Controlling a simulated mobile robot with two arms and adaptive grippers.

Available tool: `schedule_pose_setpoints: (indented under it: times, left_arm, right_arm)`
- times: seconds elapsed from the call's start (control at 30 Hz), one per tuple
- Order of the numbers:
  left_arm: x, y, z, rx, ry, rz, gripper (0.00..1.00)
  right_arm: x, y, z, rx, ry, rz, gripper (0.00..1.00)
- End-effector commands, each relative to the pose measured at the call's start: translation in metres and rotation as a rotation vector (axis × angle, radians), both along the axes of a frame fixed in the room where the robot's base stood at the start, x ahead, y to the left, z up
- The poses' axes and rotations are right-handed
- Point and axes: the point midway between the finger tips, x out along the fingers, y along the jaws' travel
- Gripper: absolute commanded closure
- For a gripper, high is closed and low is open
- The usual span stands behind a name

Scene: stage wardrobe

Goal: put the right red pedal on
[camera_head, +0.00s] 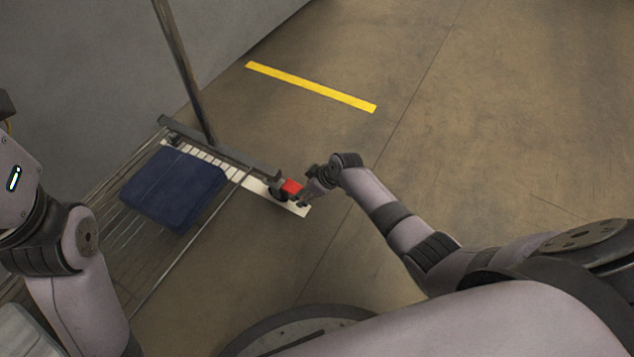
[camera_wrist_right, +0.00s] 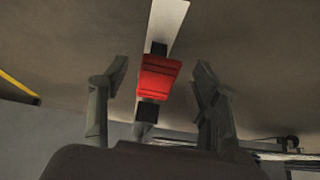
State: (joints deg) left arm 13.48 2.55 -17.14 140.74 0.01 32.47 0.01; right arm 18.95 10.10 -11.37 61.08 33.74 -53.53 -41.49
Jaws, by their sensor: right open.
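The red pedal (camera_head: 291,187) sits low at the right end of the rack's dark end bar (camera_head: 225,150), beside a dark caster. My right gripper (camera_head: 303,200) is right by the pedal, close above the floor. In the right wrist view the red pedal (camera_wrist_right: 159,77) lies between my two open fingers, with a visible gap on each side. Dark parts show above and below it. I cannot tell whether the pedal is up or pressed down. My left arm is at the left edge; its gripper is out of view.
A wire rack (camera_head: 150,290) with an upright pole (camera_head: 185,75) bears a navy folded item (camera_head: 174,188). A pale strip (camera_head: 297,208) runs beneath the pedal. A yellow floor line (camera_head: 310,87) lies beyond. The floor to the right is clear; a grey wall stands at the back left.

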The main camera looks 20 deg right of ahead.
Motion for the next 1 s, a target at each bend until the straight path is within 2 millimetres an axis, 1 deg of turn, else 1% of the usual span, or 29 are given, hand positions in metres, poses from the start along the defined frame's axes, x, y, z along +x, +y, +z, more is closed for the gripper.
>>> schedule_pose_setpoints:
  times: [0.3,0.5,0.7,1.0]
  left_arm:
    - [0.000,0.000,0.000,0.001,0.002,-0.001,0.43]
    - [0.001,0.000,0.000,0.001,0.002,-0.001,0.43]
    - [0.001,0.000,0.000,0.001,0.002,-0.001,0.43]
    - [0.001,0.000,0.000,0.001,0.003,-0.001,0.43]
  right_arm:
    - [-0.023,-0.019,0.046,-0.004,-0.001,0.000,0.43]
    - [-0.035,-0.028,0.073,-0.002,-0.002,0.001,0.43]
    - [-0.041,-0.032,0.085,-0.002,0.001,-0.001,0.43]
    - [-0.042,-0.032,0.086,-0.001,0.002,0.000,0.43]
